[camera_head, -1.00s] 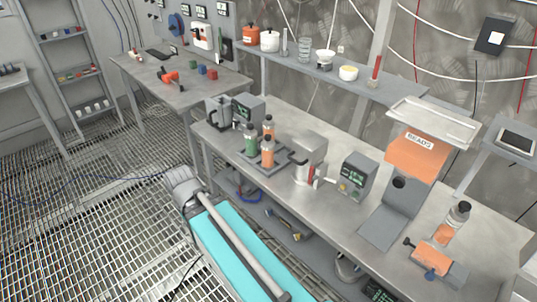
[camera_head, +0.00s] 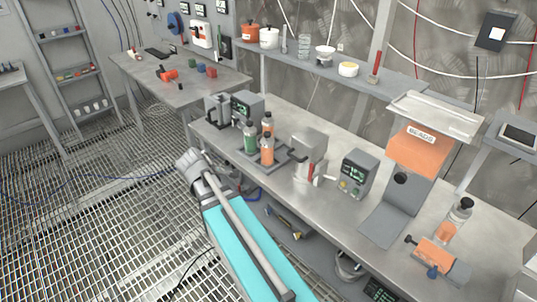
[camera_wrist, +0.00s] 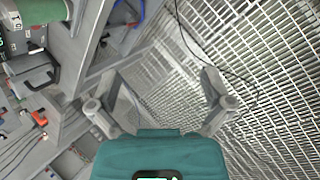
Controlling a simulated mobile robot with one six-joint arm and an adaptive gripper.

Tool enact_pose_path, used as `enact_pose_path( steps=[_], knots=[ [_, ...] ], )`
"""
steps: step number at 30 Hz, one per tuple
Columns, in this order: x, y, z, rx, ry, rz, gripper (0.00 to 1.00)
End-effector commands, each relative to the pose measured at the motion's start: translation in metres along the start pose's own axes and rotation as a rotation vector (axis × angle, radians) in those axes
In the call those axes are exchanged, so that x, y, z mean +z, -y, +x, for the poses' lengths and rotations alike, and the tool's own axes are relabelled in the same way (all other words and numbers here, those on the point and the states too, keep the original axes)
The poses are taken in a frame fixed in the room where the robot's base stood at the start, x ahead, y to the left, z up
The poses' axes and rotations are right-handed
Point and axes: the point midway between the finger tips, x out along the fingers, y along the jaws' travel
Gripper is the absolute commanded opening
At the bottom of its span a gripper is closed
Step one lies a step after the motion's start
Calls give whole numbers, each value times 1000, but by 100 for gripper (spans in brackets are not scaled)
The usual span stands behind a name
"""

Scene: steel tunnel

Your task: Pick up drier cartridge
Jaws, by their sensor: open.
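My gripper (camera_wrist: 160,104) is open in the wrist view, with bare grating between its spread fingers and nothing held. In the head view my gripper (camera_head: 187,160) is over the floor grating, left of the long steel bench. I cannot tell for sure which thing is the drier cartridge. Candidates on the bench are a green-filled bottle (camera_head: 250,139) and an orange-filled one (camera_head: 267,150) in a rack, a clear orange-filled cylinder with a dark cap (camera_head: 455,220), and an orange cylinder (camera_head: 436,254) lying in a grey fixture. All are apart from my gripper.
The steel bench (camera_head: 330,215) also holds grey instruments (camera_head: 356,173) and an orange bin (camera_head: 418,150). A shelf (camera_head: 370,85) runs behind it. A second table (camera_head: 170,80) stands at the back left. The grating floor (camera_head: 90,220) is open at left.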

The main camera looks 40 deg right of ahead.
Motion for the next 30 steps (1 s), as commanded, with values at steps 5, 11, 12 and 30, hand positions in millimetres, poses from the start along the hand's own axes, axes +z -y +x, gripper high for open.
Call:
enact_pose_path(
  steps=[5,11,12,30],
  knots=[
    [20,-49,20,134,112,-285,100],
    [45,-100,33,238,281,-617,100],
    [49,-109,35,251,316,-679,100],
    [75,-156,39,286,539,-1043,100]
  ],
)
